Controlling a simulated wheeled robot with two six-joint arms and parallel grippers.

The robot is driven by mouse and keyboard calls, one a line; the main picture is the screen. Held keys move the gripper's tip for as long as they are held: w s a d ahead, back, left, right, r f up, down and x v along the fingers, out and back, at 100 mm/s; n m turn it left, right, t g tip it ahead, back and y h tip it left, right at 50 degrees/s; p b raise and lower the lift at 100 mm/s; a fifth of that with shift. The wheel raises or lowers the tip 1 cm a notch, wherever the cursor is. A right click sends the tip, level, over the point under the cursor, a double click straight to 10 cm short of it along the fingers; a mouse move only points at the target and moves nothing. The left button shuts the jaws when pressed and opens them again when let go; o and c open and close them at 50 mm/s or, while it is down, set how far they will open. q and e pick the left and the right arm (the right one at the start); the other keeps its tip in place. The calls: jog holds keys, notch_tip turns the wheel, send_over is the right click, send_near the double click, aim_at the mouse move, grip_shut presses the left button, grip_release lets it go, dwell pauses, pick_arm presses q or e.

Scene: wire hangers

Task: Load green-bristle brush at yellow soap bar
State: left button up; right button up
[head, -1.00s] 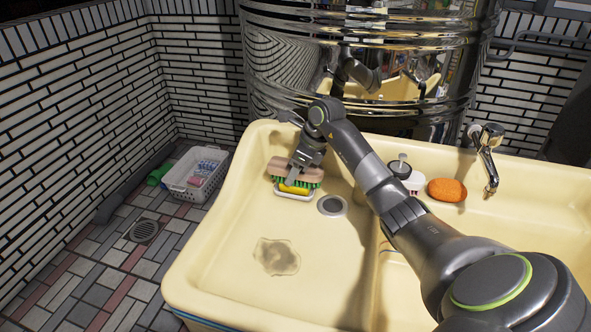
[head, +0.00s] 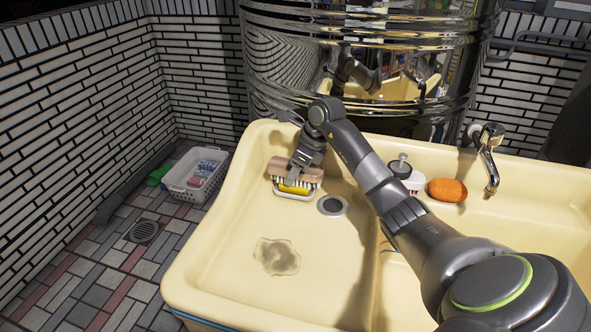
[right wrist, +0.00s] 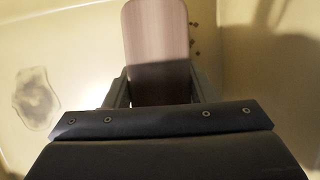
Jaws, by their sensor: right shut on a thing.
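The brush has a pinkish-brown wooden block (head: 283,170) and stands over the yellow soap bar (head: 297,189) in the left basin. Its bristles now look white rather than green in the head view. The soap bar lies in a pale dish (head: 296,197), partly hidden by the brush. My right gripper (head: 303,168) is shut on the brush block from above. In the right wrist view the block (right wrist: 158,45) sticks out between the fingers; bristles and soap are hidden there. My left gripper is not in view.
A dark drain (head: 332,206) lies right of the dish. A brown stain (head: 276,257) marks the basin floor, which is otherwise clear. A white basket (head: 195,175) stands on the floor.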

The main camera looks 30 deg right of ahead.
jog(key=shift+r+p, duration=2)
jog(key=shift+r, duration=1.5)
notch_tip(320, 180, up, 5)
jog(key=p, duration=0.5)
jog(key=shift+r, duration=0.2)
